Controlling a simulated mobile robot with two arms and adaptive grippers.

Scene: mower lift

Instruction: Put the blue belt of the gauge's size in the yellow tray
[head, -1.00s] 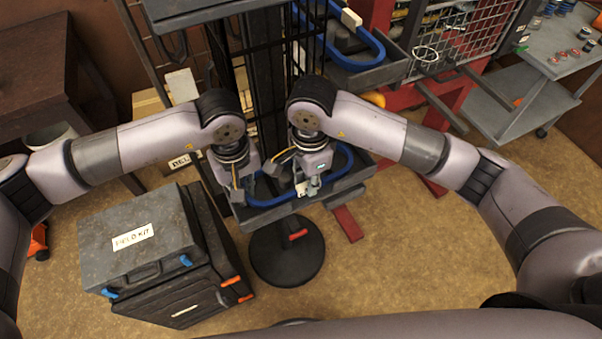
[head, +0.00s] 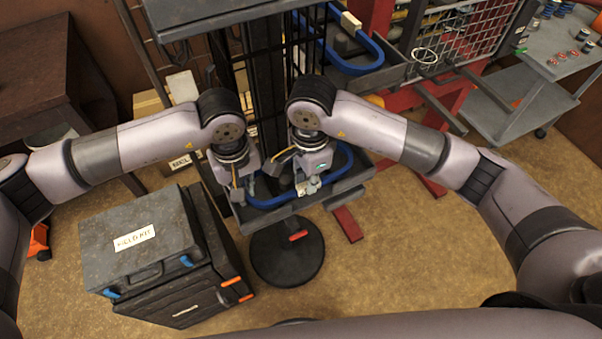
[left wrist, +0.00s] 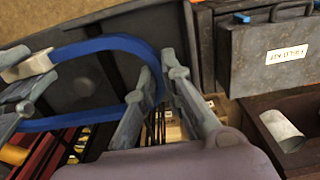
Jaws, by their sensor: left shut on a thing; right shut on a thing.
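A blue belt (head: 345,158) lies in a loop on a dark grey shelf (head: 352,178) of the stand, with a pale tag (left wrist: 30,66) on it. My left gripper (head: 243,195) is shut on the belt's left end; in the left wrist view its fingers (left wrist: 150,95) sit on both sides of the bend. My right gripper (head: 308,190) is shut on the belt near the tag; its fingers show at the left of the wrist view. A second blue belt (head: 376,48) with a white tag (head: 350,22) lies on a higher shelf. I cannot clearly make out a yellow tray or the gauge.
A grey case (head: 140,250) stacked on a black case stands at the left. A round black base (head: 287,252) is on the floor below the shelf. A red frame with a wire basket (head: 462,38) and a grey cart (head: 545,75) stand at the right. The front right floor is clear.

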